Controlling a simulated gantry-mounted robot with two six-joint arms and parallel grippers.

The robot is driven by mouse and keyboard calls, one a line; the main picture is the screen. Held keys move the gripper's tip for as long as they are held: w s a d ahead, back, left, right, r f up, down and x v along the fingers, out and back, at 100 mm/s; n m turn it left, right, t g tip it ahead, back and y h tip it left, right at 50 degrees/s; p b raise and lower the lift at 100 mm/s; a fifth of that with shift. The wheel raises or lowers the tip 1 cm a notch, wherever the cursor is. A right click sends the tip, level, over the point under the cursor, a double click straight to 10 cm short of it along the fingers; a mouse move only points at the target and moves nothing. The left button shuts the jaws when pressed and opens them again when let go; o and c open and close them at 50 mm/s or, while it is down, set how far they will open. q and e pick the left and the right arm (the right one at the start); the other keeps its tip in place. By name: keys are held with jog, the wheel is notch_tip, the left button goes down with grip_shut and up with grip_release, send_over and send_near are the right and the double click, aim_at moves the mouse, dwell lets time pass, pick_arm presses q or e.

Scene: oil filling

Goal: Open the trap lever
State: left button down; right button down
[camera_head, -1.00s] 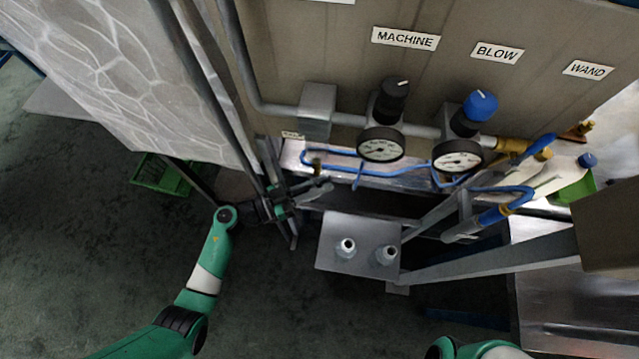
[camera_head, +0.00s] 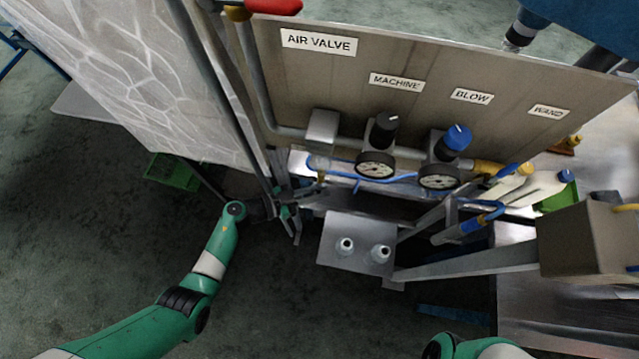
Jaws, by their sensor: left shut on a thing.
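My left arm comes in from the lower left, and my left gripper (camera_head: 288,208) is at the lower left of the panel, below a grey box on the pipe. It is shut on a small part there, which looks like the trap lever. The gripper and pipes crowd that spot, so the lever's outline and angle are hard to tell. Only a green and white part of my right arm shows at the bottom edge; its gripper is out of view.
A panel (camera_head: 420,70) carries labels, two gauges with knobs, and a red handle (camera_head: 272,6) at the top. A small shelf (camera_head: 330,257) with two white-topped items stands right of my left gripper. A green crate (camera_head: 172,172) is on the floor at left.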

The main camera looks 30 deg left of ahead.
pick_arm(q)
jog(key=c, duration=0.8)
grip_release()
jog(key=shift+c, duration=0.2)
jog(key=shift+s+a+r, duration=0.1)
jog(key=shift+s+a, duration=0.1)
jog(key=p+v, duration=0.3)
jog(key=v, duration=0.8)
jog(key=shift+s, duration=0.1)
